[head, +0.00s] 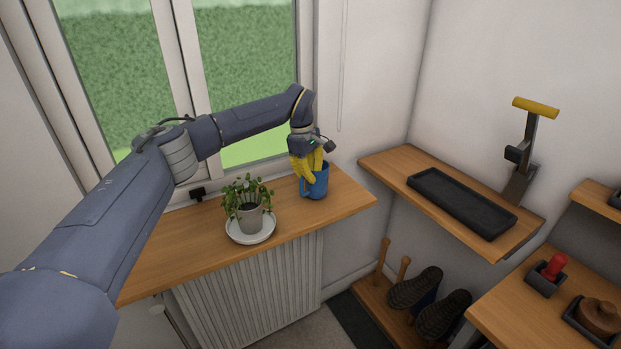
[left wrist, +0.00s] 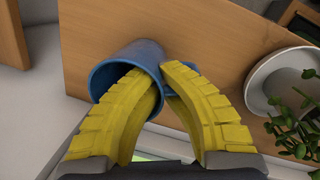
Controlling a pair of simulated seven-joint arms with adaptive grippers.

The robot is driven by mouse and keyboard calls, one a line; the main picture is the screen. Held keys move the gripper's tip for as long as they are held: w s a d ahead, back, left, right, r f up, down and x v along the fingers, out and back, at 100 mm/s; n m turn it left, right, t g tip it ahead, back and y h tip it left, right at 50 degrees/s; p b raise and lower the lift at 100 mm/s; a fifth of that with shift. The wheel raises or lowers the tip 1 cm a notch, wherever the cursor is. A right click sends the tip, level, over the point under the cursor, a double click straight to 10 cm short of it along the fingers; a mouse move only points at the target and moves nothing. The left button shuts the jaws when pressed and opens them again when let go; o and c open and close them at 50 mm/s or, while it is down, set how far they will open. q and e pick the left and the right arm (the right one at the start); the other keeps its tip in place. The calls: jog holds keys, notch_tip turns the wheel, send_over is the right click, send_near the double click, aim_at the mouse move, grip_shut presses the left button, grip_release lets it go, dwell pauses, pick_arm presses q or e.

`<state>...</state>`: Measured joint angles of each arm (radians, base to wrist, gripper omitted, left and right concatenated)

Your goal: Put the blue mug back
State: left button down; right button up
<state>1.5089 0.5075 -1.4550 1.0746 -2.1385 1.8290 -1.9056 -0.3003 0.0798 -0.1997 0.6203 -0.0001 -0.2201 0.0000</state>
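The blue mug (head: 317,184) is upright at the right part of the wooden windowsill (head: 345,195). In the left wrist view the mug (left wrist: 110,72) has its open rim towards me. My left gripper (head: 308,168), with yellow ribbed fingers, comes down on it from above. In the left wrist view its fingers (left wrist: 164,72) converge on the mug's wall, one reaching into the opening and the other outside by the handle. They look shut on the wall, though the tips' contact is partly hidden. My right gripper is not in view.
A potted plant (head: 250,206) on a white saucer (head: 251,234) stands left of the mug. A wall shelf (head: 480,232) with a black tray (head: 460,202) is at right. A lower-right bench (head: 510,308) holds a red-handled item (head: 554,266).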

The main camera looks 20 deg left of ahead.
pick_arm(q)
jog(key=shift+f, duration=0.2)
jog(key=shift+f, duration=0.2)
jog(key=c, duration=1.6)
grip_release()
